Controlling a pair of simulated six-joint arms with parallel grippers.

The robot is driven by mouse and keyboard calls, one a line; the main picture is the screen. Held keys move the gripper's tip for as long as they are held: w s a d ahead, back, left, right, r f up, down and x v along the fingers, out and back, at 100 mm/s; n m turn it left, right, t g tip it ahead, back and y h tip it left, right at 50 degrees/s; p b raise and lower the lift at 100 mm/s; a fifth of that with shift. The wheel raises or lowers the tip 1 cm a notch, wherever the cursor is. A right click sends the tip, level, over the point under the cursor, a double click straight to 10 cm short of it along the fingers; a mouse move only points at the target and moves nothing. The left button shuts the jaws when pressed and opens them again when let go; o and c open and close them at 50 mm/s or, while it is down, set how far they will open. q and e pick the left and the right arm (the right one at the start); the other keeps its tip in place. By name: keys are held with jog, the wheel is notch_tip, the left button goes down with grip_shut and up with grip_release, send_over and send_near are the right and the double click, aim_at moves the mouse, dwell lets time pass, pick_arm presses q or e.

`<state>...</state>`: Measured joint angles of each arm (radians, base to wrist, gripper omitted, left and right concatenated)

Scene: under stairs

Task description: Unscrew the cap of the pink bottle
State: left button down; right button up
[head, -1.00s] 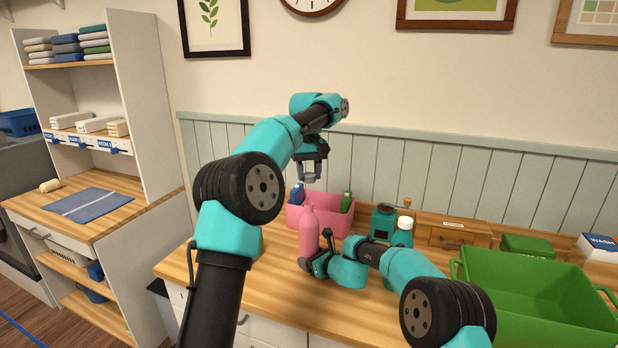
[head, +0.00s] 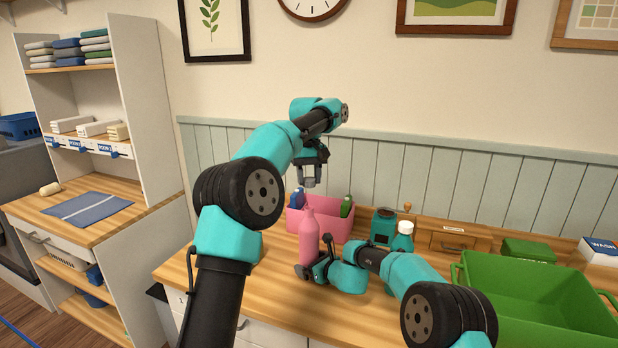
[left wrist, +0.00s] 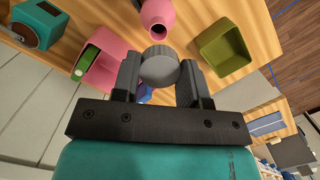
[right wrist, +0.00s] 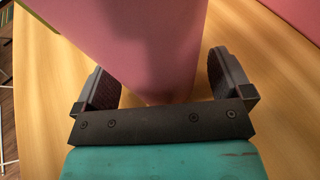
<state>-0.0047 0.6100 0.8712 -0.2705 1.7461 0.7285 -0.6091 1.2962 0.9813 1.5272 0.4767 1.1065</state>
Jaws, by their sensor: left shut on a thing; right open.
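The pink bottle (head: 309,240) stands upright on the wooden counter. Its open, capless neck shows in the left wrist view (left wrist: 154,28). My left gripper (head: 312,180) is high above and behind the bottle. It is shut on the round grey cap (left wrist: 159,66), which is apart from the bottle. My right gripper (head: 315,270) is low at the bottle's base and open. In the right wrist view its fingers (right wrist: 160,85) stand on either side of the pink bottle (right wrist: 150,45), with slight gaps.
A pink bin (head: 336,226) with bottles stands behind. A teal grinder (head: 383,226) and a white-capped bottle (head: 403,236) stand to the right, near a large green crate (head: 530,300). An olive container (left wrist: 224,46) shows in the left wrist view.

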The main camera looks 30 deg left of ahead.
jog(key=v, duration=1.2)
dwell(0.3)
